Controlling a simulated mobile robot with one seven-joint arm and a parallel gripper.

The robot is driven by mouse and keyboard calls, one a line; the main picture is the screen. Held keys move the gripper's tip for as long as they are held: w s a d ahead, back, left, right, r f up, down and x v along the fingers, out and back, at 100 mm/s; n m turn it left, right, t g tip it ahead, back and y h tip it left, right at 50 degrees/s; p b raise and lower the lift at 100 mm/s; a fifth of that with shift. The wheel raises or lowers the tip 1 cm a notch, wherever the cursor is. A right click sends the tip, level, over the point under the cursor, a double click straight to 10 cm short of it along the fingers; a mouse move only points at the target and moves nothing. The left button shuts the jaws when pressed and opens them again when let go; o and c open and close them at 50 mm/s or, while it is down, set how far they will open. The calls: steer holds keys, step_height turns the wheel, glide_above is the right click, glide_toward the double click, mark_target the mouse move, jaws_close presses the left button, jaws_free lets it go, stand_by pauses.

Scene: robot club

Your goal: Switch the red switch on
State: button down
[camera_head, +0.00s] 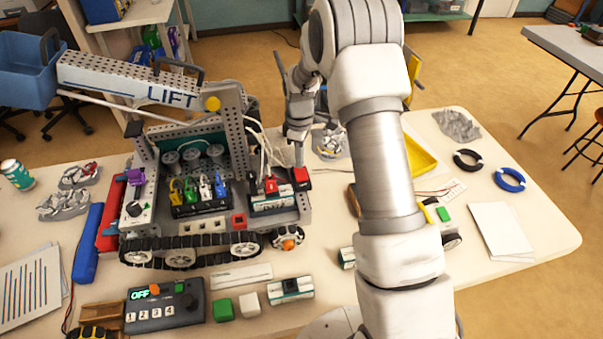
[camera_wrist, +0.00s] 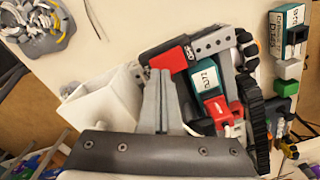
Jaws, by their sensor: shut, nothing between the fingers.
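The red switch (camera_head: 300,175), a small red block with a dark part, sits at the right end of the robot vehicle's deck. In the wrist view the red switch (camera_wrist: 182,56) has a black end and small pale lettering that I cannot read surely. My gripper (camera_head: 299,160) points down at the switch, its fingertips at or just above it. In the wrist view my gripper (camera_wrist: 158,78) has its grey fingers together and empty, tips close to the black end. I cannot tell whether they touch.
A teal and white battery block (camera_head: 270,200) with a red plug (camera_head: 270,185) sits left of the switch. Cables (camera_head: 262,145) hang nearby. The vehicle's LIFT arm (camera_head: 150,85) rises at left. A control box (camera_head: 165,305) reading OFF lies in front. A yellow tray (camera_head: 418,155) lies right.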

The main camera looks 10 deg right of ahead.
steer(key=shift+f+b, duration=0.55)
steer(key=shift+f, duration=0.3)
steer(key=shift+r, duration=0.15)
steer(key=shift+r+p, duration=2)
steer(key=shift+r, duration=1.4)
